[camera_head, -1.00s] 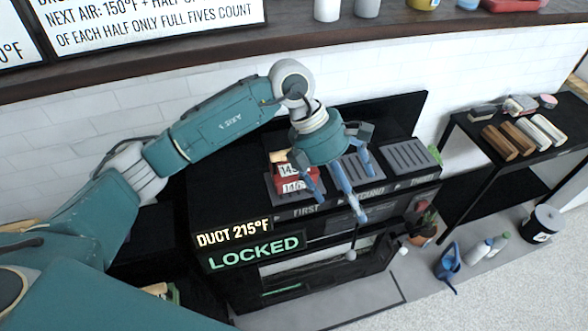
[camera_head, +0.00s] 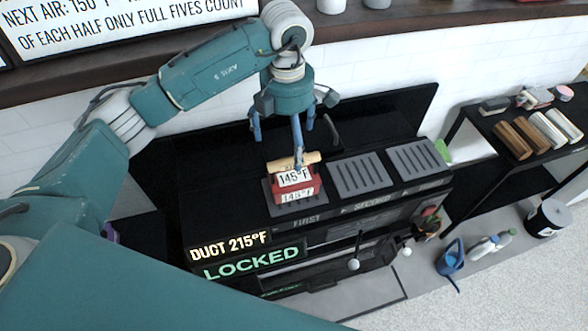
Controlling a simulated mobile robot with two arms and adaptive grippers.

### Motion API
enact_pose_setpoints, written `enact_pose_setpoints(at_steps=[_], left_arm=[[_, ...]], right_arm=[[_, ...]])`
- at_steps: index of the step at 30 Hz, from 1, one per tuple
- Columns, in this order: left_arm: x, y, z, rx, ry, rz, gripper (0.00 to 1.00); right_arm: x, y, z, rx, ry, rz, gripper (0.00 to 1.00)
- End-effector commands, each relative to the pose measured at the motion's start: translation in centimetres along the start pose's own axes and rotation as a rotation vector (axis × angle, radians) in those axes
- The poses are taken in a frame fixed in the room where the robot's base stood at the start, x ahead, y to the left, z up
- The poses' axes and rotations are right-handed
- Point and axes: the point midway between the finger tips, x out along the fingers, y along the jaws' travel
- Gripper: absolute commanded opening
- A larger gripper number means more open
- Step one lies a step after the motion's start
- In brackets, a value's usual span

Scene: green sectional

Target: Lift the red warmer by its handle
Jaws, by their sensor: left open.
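The red warmer (camera_head: 306,186) sits on the grey slatted pad marked FIRST, at the left of the black unit's top. White labels on it read 145°F. Its tan handle (camera_head: 312,157) lies along its upper side. My left gripper (camera_head: 297,152) is open and points down over the warmer, with one blue finger in front of the handle. I cannot tell whether that finger touches the handle. My right gripper is not in view.
The pads SECOND (camera_head: 357,174) and THIRD (camera_head: 418,160) are empty. A lit sign (camera_head: 252,258) reads DUCT 215°F and LOCKED. A black side table (camera_head: 535,150) holds several bars. A blue watering can (camera_head: 451,258) stands on the floor at right.

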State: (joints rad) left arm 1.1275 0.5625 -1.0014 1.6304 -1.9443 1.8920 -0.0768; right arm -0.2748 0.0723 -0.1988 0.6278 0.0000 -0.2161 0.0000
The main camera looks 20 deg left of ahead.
Motion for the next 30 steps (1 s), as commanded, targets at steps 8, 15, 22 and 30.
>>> enact_pose_setpoints(at_steps=[8,15,22,30], left_arm=[[3.9,-0.2,0.0,0.000,0.002,-0.004,1.00],[5.9,-0.7,0.4,0.001,0.003,-0.006,1.00],[9.2,-0.9,0.6,0.000,0.002,-0.004,1.00],[9.7,-0.8,0.7,0.001,-0.001,-0.001,1.00]], right_arm=[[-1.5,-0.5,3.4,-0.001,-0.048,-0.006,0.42],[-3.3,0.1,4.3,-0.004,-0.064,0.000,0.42],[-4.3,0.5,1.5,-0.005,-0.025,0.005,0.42],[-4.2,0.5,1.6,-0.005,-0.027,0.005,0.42]])
